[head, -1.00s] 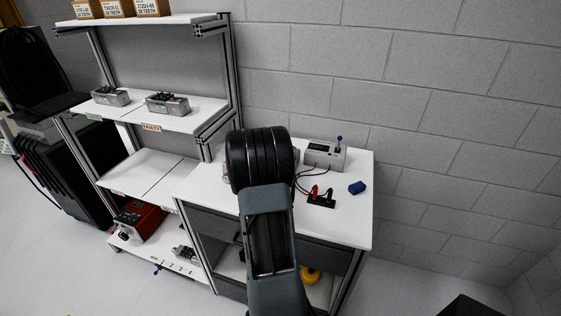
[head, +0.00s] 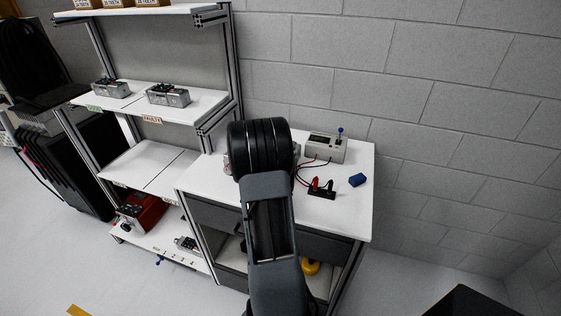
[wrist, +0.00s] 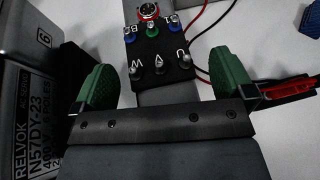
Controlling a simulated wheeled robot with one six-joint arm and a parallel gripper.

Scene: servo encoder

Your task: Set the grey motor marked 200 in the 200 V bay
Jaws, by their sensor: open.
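In the wrist view my gripper (wrist: 165,78) is open, its green fingers on either side of a grey motor (wrist: 168,98) with a black U-V-W terminal block on top. No voltage mark shows on this motor. Another grey motor (wrist: 32,110) stands left of the left finger; its plate reads N57DY-23, 400 V. In the head view my arm hides the gripper and most of what is under it on the bench; a bit of a grey motor (head: 227,164) shows left of the arm. Two more grey motors (head: 110,88) (head: 168,95) sit on the shelf above the FAULTY label (head: 151,120).
A grey meter box (head: 326,148), a black block with red and black clips (head: 320,190) and a blue piece (head: 357,180) lie on the white bench (head: 348,219). The middle shelf (head: 150,168) is bare. A red box (head: 140,213) and another motor (head: 187,244) are on the lowest shelf.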

